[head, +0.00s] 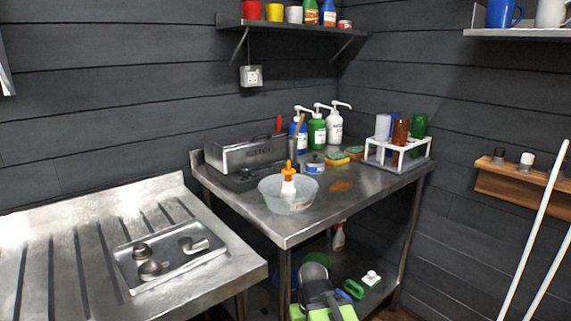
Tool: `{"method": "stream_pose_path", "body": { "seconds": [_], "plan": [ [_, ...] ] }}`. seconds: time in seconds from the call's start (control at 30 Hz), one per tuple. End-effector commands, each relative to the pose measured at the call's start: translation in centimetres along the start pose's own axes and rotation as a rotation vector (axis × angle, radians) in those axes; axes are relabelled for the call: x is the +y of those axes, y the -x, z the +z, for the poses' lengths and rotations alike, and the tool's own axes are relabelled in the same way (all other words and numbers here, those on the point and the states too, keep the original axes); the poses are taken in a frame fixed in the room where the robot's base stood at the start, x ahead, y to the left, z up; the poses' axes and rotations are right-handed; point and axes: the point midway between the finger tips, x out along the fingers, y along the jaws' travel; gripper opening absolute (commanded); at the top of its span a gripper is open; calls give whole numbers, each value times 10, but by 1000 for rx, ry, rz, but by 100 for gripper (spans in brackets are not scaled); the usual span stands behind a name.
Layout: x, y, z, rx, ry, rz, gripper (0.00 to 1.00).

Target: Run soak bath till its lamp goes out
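A grey metal box-shaped bath (238,156) stands at the back left of the steel table (290,228), near the wall. I take it to be the soak bath. Its top looks closed by a lid, and dark marks show on its front. A darker low part (240,180) sits at its front. It is too small to tell whether a lamp is lit or where its switch is.
A clear bowl (290,203) with an orange-topped white bottle (288,181) stands in front of the bath. Pump bottles (318,128), sponges (355,153) and a white rack (397,161) stand behind and right. A steel drainer (75,245) is at left. White poles (535,230) lean at right.

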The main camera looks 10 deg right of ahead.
Motion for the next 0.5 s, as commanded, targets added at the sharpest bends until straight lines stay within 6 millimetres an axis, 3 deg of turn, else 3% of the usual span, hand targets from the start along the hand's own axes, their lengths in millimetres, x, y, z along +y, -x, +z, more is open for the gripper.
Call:
{"method": "stream_pose_path", "body": {
  "seconds": [0.03, 0.3, 0.5],
  "plan": [
    [0, 0, 0, 0, 0, 0, 36],
    [0, 0, 0, 0, 0, 0, 1],
    [0, 0, 0, 0, 0, 0, 0]
  ]
}}
